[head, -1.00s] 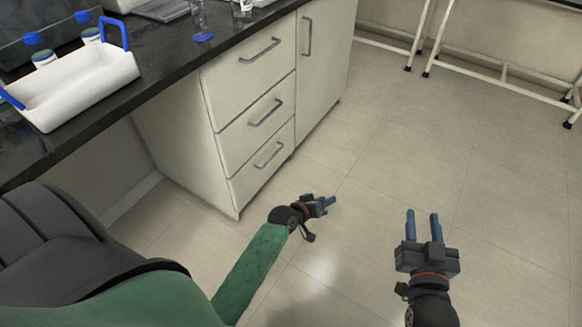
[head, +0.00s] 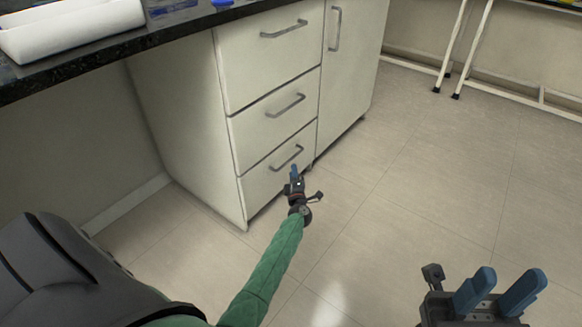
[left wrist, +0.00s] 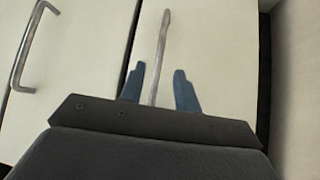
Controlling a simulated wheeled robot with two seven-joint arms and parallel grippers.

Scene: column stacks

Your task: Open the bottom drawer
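The bottom drawer (head: 262,188) is a pale front, flush with the cabinet, with a grey bar handle (head: 284,160). My left gripper (head: 294,172) is at the right part of this handle. In the left wrist view the handle (left wrist: 162,45) runs between the two blue fingers of my left gripper (left wrist: 158,76), which stand apart with a gap on each side of it. Depth to the handle is hard to tell. My right gripper (head: 505,288) is open and empty above the floor at the lower right.
The middle drawer (head: 255,125) and top drawer (head: 255,60) are shut above. The middle drawer handle (left wrist: 30,50) shows in the left wrist view. A cupboard door (head: 350,80) is to the right. The dark countertop (head: 130,45) overhangs the left. The floor (head: 410,190) in front is clear.

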